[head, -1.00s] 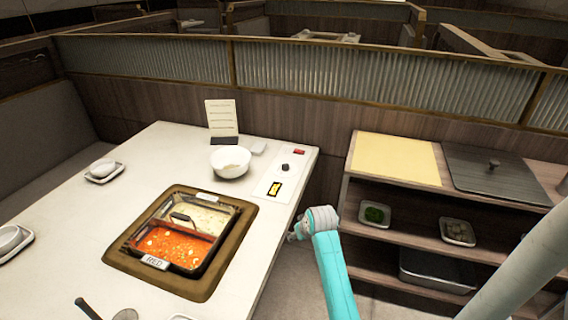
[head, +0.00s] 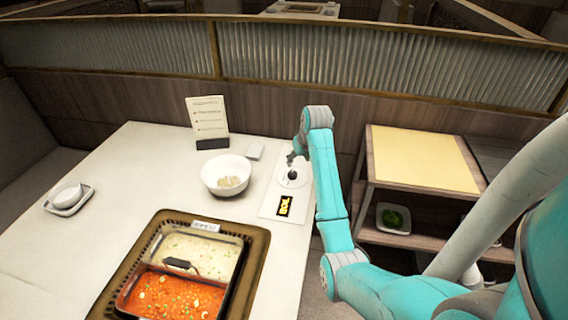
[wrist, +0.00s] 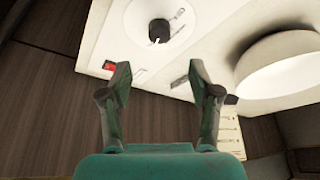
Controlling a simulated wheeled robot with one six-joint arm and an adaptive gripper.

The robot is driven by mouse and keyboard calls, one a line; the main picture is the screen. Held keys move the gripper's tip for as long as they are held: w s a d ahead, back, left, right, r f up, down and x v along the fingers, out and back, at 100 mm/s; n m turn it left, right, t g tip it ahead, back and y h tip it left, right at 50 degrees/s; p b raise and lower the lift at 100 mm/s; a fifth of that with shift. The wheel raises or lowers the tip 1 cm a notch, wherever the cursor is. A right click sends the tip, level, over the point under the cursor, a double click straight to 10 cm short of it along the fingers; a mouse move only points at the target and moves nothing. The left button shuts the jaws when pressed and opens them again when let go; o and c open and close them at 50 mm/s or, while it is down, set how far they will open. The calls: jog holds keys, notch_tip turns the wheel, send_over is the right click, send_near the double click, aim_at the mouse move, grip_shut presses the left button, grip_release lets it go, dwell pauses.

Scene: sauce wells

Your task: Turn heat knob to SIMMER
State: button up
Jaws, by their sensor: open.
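The heat knob (head: 292,175) is a small black knob on a white round dial on the control panel (head: 270,207) at the table's right edge. A black and yellow display (head: 285,206) on the panel reads BOIL. In the wrist view the knob (wrist: 159,30) shows a white pointer mark and lies beyond the fingertips, apart from them. My gripper (wrist: 160,75) is open and empty, with the panel in front of it. In the head view my gripper (head: 297,158) is just behind the knob, close to it; whether it touches cannot be told there.
A white bowl (head: 226,175) stands left of the panel, with a menu card (head: 208,122) behind it. The split hot pot (head: 180,265) is set in the table in front. A red switch (wrist: 109,66) sits on the panel's edge. A shelf (head: 405,240) stands at the right.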

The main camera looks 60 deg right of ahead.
aim_at(293, 173)
jog(key=x, duration=1)
jog(key=shift+w+d+f, duration=0.1)
jog(key=shift+d+f, duration=0.05)
jog(key=shift+f, duration=0.2)
jog(key=c, duration=1.1)
